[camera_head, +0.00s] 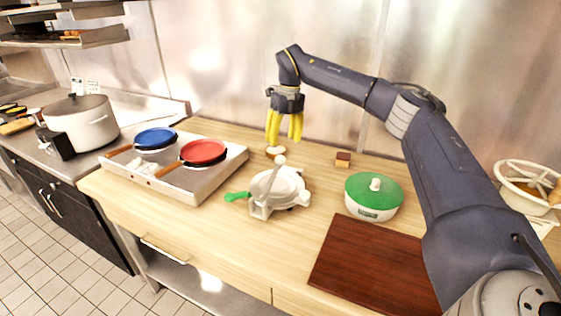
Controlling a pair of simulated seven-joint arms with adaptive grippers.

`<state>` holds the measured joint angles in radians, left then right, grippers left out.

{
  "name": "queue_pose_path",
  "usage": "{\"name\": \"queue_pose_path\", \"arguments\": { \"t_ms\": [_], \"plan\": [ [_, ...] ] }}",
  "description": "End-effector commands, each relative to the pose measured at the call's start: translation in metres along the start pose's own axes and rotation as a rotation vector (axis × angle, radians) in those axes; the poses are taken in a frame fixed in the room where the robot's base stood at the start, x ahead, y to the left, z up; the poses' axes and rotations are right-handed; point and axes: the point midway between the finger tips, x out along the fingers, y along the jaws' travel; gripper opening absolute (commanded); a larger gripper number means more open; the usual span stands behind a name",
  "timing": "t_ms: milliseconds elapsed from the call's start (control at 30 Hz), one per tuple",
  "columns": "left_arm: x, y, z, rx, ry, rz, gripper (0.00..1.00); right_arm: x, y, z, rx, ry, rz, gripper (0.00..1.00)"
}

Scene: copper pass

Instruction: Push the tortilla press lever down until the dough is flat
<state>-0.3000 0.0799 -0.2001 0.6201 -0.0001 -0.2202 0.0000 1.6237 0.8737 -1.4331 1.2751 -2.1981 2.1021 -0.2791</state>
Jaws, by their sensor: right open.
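The white tortilla press (277,188) stands on the wooden counter near the middle of the head view. A green handle (237,197) sticks out at its left side, and a pale round knob (280,160) stands at its back. I cannot see any dough. My right gripper (284,143) hangs above and behind the press with yellow fingers pointing down. It is open and appears empty. A small white and brown item (275,151) sits just below its fingertips; I cannot tell whether they touch. My left gripper is not in view.
A two-pan stove (190,184) with a blue pan (155,138) and a red pan (203,151) stands left of the press. A green-lidded pot (374,194), a small brown block (343,159) and a dark cutting board (375,268) lie to the right. A wall stands behind.

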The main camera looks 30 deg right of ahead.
Motion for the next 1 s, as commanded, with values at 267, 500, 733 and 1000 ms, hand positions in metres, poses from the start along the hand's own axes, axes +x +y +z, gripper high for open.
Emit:
{"name": "queue_pose_path", "arguments": {
  "t_ms": [267, 500, 733, 1000],
  "plan": [
    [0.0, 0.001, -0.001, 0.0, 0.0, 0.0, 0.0, 0.048, 0.0, 0.0, -0.001, 0.002, 0.001, 0.55],
    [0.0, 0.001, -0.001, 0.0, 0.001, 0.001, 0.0, 0.072, 0.001, 0.0, -0.001, 0.001, 0.001, 0.55],
    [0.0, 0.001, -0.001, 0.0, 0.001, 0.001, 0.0, 0.081, 0.001, 0.0, -0.001, 0.0, 0.001, 0.55],
    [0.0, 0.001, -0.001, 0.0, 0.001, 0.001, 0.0, 0.082, 0.001, 0.0, 0.0, 0.0, 0.001, 0.55]
  ]
}}
